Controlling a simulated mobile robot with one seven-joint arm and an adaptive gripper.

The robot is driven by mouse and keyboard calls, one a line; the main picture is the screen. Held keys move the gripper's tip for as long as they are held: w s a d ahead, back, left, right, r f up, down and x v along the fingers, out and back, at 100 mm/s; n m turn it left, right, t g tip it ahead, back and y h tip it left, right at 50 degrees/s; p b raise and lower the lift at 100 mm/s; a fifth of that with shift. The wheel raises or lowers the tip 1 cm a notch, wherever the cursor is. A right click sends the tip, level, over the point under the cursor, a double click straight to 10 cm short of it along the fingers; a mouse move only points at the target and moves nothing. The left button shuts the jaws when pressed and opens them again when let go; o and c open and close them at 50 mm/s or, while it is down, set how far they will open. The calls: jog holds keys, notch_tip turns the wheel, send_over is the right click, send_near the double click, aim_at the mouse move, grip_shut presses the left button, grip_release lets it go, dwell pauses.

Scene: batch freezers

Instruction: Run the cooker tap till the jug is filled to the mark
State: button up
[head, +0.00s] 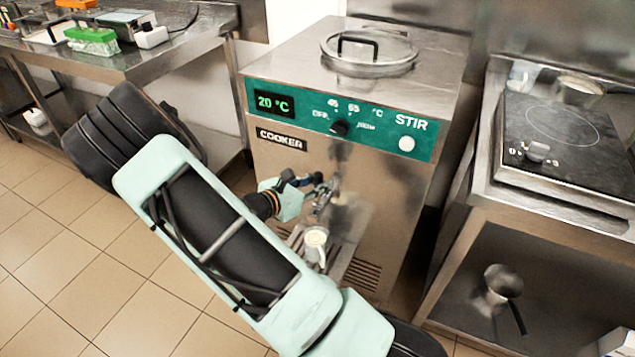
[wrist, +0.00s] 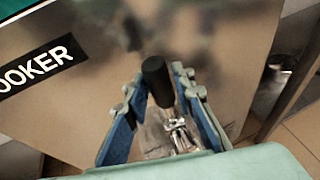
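The cooker (head: 330,170) is a steel cabinet with a green panel reading 20 °C. Its metal tap (head: 322,200) is low on the front. The jug (head: 315,246), small and pale with a handle, stands upright below the tap on the drip shelf. Its mark and fill level cannot be made out. My gripper (head: 308,182) is at the tap. In the wrist view my gripper (wrist: 162,100) has its two blue fingers apart, either side of the black tap lever (wrist: 157,80), with visible gaps. The tap's metal body (wrist: 180,135) shows below the lever; no stream is visible.
A round lid (head: 370,50) lies on top of the cooker. A hob (head: 560,130) sits on the right counter, with a saucepan (head: 500,285) on the shelf below. A left counter (head: 150,60) holds a green box (head: 92,40). Tiled floor is clear at left.

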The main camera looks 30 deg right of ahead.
jog(key=shift+o, duration=1.1)
jog(key=v, duration=1.2)
